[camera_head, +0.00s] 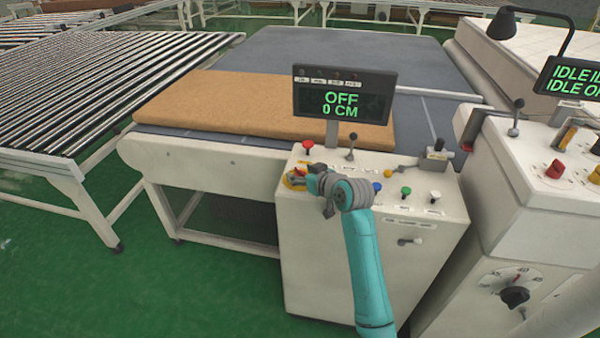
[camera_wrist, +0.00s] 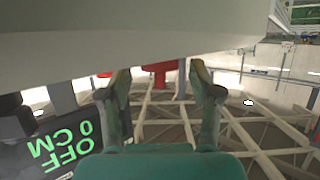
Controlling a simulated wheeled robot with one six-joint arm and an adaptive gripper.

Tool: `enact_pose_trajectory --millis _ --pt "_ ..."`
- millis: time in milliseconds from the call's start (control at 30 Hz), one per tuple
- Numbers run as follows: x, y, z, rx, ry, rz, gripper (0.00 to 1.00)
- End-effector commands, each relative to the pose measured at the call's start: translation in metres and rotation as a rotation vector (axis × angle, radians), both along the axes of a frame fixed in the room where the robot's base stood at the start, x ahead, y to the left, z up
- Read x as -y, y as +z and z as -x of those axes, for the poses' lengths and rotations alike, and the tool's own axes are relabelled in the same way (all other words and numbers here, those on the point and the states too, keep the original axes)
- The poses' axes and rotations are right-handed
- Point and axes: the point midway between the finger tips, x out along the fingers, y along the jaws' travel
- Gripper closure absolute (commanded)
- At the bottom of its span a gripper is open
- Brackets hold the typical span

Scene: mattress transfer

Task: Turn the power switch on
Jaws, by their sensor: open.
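The white control console (camera_head: 300,245) carries a display (camera_head: 345,94) reading "OFF" and "0 CM". My gripper (camera_head: 298,180) is at the left end of its sloped panel. A yellow and red control, possibly the power switch, shows around my fingertips, largely hidden by them. A red mushroom button (camera_head: 308,145) stands just behind. In the wrist view my gripper (camera_wrist: 160,78) is open, its two fingers apart, close to the pale panel (camera_wrist: 130,35). A red control (camera_wrist: 160,72) shows between and beyond the fingers; I cannot tell whether they touch it. The display (camera_wrist: 60,145) appears upside down there.
A small lever (camera_head: 351,146) and blue, green and white buttons (camera_head: 406,193) lie right of my gripper. A brown mattress (camera_head: 225,103) lies on the table behind. A second console (camera_head: 540,195) stands at right, a roller conveyor (camera_head: 100,80) at left.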

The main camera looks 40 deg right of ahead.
Motion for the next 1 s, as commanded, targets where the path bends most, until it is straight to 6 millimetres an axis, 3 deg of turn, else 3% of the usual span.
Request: enact_pose_trajectory --millis 133,433,467,700,1000 --pt "0.001 -0.0034 -0.0095 0.001 0.0 0.001 0.36" --pt "0.0014 -0.0044 -0.0112 0.001 -0.001 0.001 0.36" --pt "0.0014 -0.0044 -0.0112 0.001 -0.001 0.001 0.39" --pt "0.0014 -0.0044 -0.0111 0.001 -0.001 0.001 0.97" --pt "0.0007 -0.0049 -0.011 0.0 -0.027 0.0 0.97"
